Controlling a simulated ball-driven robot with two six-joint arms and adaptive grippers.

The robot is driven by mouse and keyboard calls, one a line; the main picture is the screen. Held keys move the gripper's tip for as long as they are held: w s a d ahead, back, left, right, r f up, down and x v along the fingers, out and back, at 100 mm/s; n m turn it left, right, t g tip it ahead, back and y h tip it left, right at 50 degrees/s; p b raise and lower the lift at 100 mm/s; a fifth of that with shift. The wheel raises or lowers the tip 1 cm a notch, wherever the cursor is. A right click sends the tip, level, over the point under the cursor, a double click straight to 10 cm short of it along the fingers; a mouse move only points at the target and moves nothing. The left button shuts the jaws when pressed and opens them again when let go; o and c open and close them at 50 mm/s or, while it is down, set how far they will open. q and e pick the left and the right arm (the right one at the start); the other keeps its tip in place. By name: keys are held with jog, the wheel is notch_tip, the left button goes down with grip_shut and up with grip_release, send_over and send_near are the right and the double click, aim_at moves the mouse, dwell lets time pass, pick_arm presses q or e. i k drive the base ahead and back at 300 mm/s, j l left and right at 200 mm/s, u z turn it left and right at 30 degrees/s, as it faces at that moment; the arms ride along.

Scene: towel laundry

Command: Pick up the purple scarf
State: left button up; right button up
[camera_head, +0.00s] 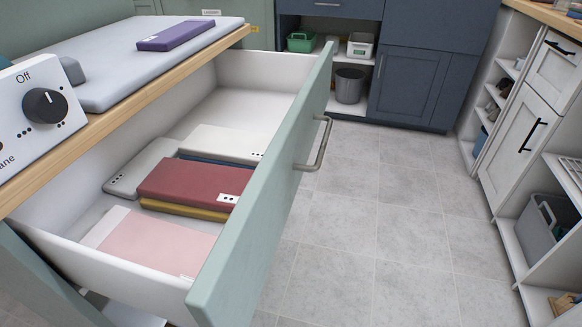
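A purple folded cloth (176,36), which looks like the scarf, lies flat on a pale grey padded board (110,88) on the wooden counter at the upper left. Neither of my grippers is in view.
An open drawer (262,200) below the counter holds several folded cloths, including a red one (190,182) and a pink one (155,245). A white control panel with a black knob (45,105) stands at the left. The grey tiled floor (370,230) is clear.

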aim_at(180, 33)
jog(key=l+u, duration=0.1)
jog(key=u, duration=0.35)
jog(key=i+l+u, duration=0.1)
jog(key=u, duration=0.35)
jog(key=l+u, duration=0.1)
jog(key=u, duration=0.35)
jog(key=l+u, duration=0.15)
jog(key=u, duration=0.3)
jog(key=l+u, duration=0.1)
jog(key=u, duration=0.35)
jog(key=k+l+u, duration=0.1)
jog(key=l+u, duration=0.15)
jog(key=l, duration=0.2)
jog(key=k+l+u, duration=0.4)
jog(key=l+u, duration=0.15)
jog(key=l, duration=0.2)
